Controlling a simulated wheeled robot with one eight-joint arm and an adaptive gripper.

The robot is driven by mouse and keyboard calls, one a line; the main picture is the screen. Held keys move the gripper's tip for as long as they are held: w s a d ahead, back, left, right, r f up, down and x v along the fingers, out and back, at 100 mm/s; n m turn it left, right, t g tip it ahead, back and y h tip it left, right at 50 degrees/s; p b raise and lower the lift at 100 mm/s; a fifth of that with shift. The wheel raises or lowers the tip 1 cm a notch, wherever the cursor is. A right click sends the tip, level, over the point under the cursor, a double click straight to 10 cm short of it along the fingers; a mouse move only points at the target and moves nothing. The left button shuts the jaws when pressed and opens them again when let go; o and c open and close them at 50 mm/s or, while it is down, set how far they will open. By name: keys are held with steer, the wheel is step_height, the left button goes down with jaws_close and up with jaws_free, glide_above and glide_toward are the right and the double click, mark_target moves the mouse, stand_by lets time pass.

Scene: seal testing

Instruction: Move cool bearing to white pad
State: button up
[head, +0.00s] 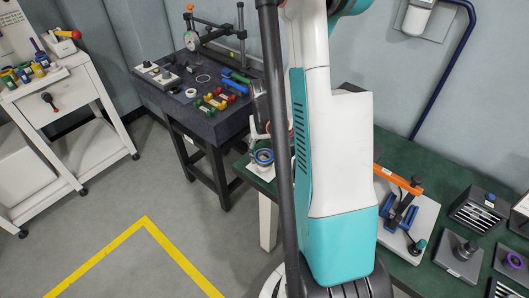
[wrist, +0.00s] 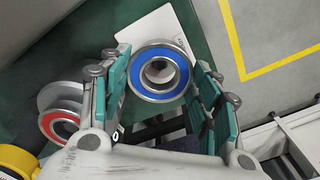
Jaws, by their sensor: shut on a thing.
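The cool bearing, a steel ring with a blue seal (wrist: 137,76), sits between the fingers of my gripper (wrist: 160,68) in the wrist view, and the gripper is shut on it. In the head view the blue bearing (head: 264,156) shows at the left end of the green table, partly behind my arm. The white pad (wrist: 178,27) lies beyond and partly behind the bearing in the wrist view. In the head view the pad (head: 258,173) shows just below the bearing. I cannot tell whether the bearing touches the pad.
A red-sealed bearing (wrist: 62,124) lies left of my gripper, near a yellow round part (wrist: 18,160). The green table (head: 430,165) carries a clamp fixture (head: 402,215) and dark blocks on the right. A dark bench (head: 205,125) with small parts stands behind left.

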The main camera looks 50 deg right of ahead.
steer(key=shift+f+b, duration=0.35)
steer(key=shift+f, duration=0.2)
steer(key=shift+f+b, duration=0.55)
steer(key=shift+b, duration=0.05)
stand_by(0.3)
steer(key=o, duration=1.3)
steer(key=shift+o, duration=0.2)
step_height(320, 180, up, 8)
steer(key=p, duration=0.5)
